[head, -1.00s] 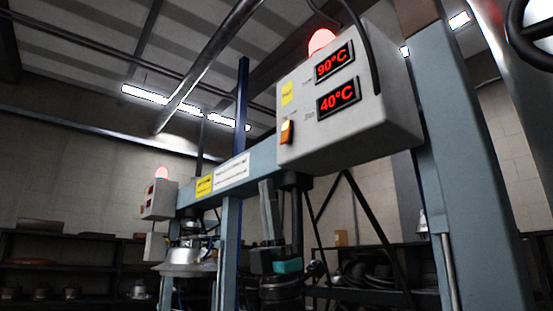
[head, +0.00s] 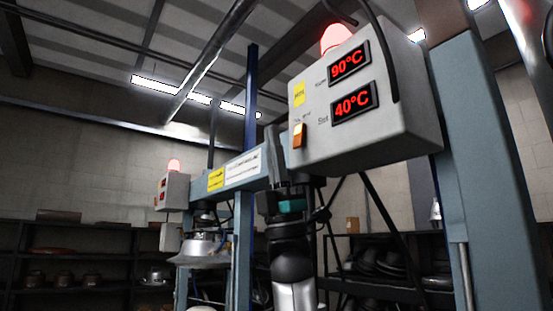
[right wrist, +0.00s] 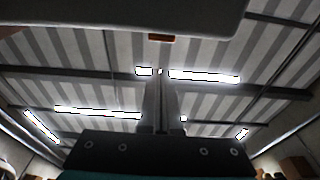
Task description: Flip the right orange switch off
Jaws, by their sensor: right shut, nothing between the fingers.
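The orange switch (head: 299,135) is on the front of the grey control box (head: 400,125), left of its two red displays. Its upper part looks brighter than its lower part. My right gripper (head: 271,130) points up, with its fingers just left of the box and near switch height. The right wrist view shows its closed, empty fingers (right wrist: 161,72) pointing up below the box's underside (right wrist: 110,14), where the orange switch (right wrist: 161,38) sticks out just beyond the tips. The fingers look apart from the switch. My left gripper is not in view.
A blue-grey beam (head: 243,168) with labels runs behind my gripper. A thick blue-grey post (head: 487,170) stands right of the box. A second, smaller box (head: 173,192) is farther back left. Dark shelves (head: 75,255) line the wall.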

